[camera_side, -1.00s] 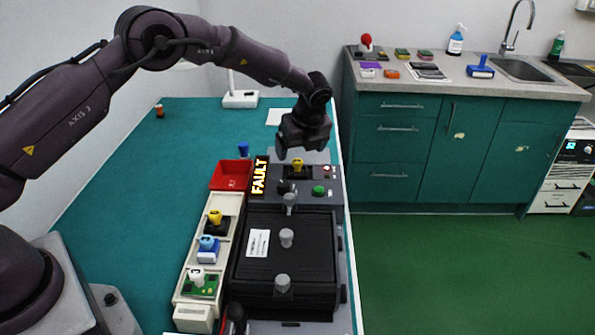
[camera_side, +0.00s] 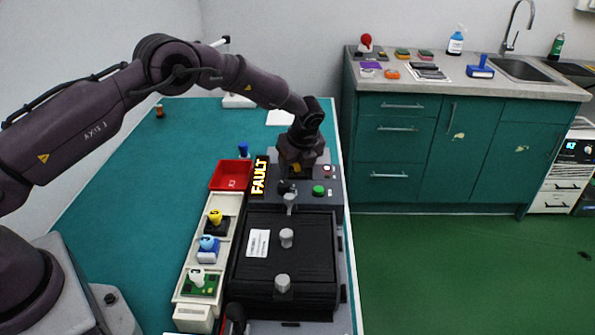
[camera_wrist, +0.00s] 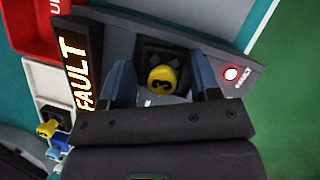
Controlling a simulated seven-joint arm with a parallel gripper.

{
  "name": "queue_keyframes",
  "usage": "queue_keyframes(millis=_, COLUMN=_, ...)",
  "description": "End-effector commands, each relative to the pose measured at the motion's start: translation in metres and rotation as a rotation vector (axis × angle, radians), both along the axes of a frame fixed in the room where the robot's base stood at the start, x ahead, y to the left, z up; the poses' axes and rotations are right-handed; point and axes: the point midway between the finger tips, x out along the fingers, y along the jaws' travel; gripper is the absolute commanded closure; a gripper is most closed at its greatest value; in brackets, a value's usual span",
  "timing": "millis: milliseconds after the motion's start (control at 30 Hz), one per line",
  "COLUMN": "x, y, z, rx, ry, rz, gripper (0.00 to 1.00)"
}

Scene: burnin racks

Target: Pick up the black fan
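A black fan (camera_wrist: 150,52) with a round yellow knob (camera_wrist: 162,80) marked 3 sits in the grey panel beside the FAULT sign. My gripper (camera_wrist: 160,64) is open above it, with one finger on each side of the yellow knob. I cannot tell whether the fingers touch the knob. In the side view my gripper (camera_side: 297,168) points down over the panel and hides most of this fan. A second black part with a yellow knob (camera_side: 216,217) sits in the far compartment of the cream tray; it also shows in the wrist view (camera_wrist: 47,128).
The lit FAULT sign (camera_side: 260,176) and red bin (camera_side: 232,174) stand left of the panel. A green button (camera_side: 319,190) and glowing red light (camera_wrist: 231,73) are close on the right. The black lidded box (camera_side: 285,260) lies nearer. The cream tray (camera_side: 188,275) holds blue and green parts.

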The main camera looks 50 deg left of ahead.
Motion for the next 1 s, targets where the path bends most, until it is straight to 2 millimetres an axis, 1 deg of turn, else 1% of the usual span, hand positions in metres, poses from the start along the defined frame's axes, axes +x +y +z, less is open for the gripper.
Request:
queue_keyframes(millis=167, x=-0.001, y=0.0, z=-0.002, rx=0.0, ry=0.005, rz=0.001, gripper=0.68)
queue_keyframes(millis=200, x=-0.001, y=0.0, z=-0.002, rx=0.0, ry=0.005, rz=0.001, gripper=0.72)
queue_keyframes(millis=467, x=-0.002, y=0.0, z=-0.002, rx=0.0, ry=0.008, rz=0.001, gripper=0.72)
queue_keyframes(millis=500, x=-0.002, y=0.0, z=-0.001, rx=-0.001, ry=0.008, rz=0.001, gripper=0.76)
queue_keyframes(millis=533, x=-0.002, y=0.0, z=0.001, rx=-0.001, ry=0.008, rz=0.001, gripper=0.77)
queue_keyframes(millis=567, x=-0.002, y=0.0, z=0.003, rx=-0.002, ry=0.008, rz=0.002, gripper=0.83)
queue_keyframes(millis=600, x=-0.002, y=0.0, z=0.006, rx=-0.002, ry=0.008, rz=0.002, gripper=0.97)
queue_keyframes(millis=667, x=-0.001, y=0.0, z=0.013, rx=-0.001, ry=0.006, rz=0.002, gripper=1.0)
queue_keyframes(millis=767, x=-0.001, y=0.0, z=0.031, rx=-0.002, ry=0.002, rz=0.003, gripper=1.0)
queue_keyframes(millis=867, x=-0.015, y=-0.001, z=0.047, rx=-0.001, ry=0.004, rz=0.0, gripper=1.0)
queue_keyframes(millis=1000, x=-0.041, y=-0.004, z=0.079, rx=0.0, ry=0.001, rz=0.0, gripper=1.0)
